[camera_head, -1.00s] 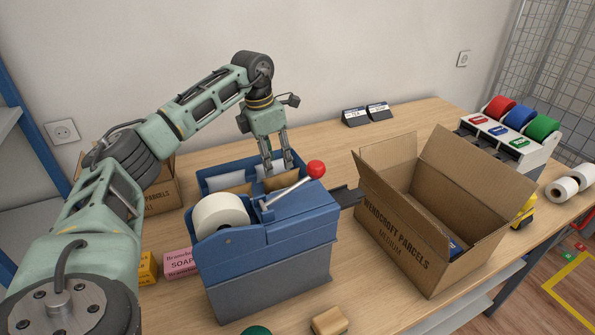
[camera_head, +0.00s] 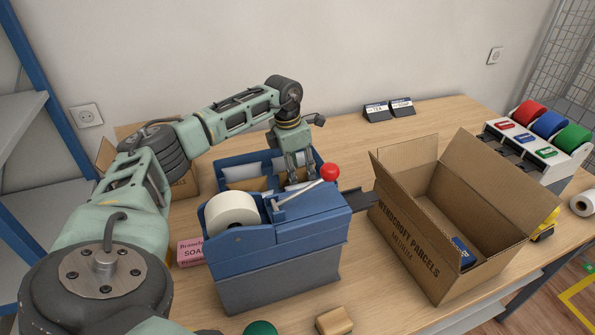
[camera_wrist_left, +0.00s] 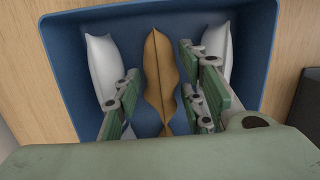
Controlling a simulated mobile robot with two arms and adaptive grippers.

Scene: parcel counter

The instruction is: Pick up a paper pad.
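A brown paper pad (camera_wrist_left: 160,75) stands on edge in the middle of a blue bin (camera_wrist_left: 75,18) in the left wrist view. In the head view, brown pad surface (camera_head: 246,184) shows inside the bin (camera_head: 222,160) behind the tape dispenser. My left gripper (camera_wrist_left: 165,108) is open, pointing down into the bin, with its fingers on either side of the brown pad. Gaps show between the fingers and the pad. In the head view the left gripper (camera_head: 299,174) is partly hidden by the dispenser's lever. My right gripper is out of view.
White pillows (camera_wrist_left: 102,65) lie along both sides of the bin. A blue tape dispenser (camera_head: 270,240) with a red-knobbed lever stands in front of it. An open carton (camera_head: 410,235) stands to the right. The wall is behind the table.

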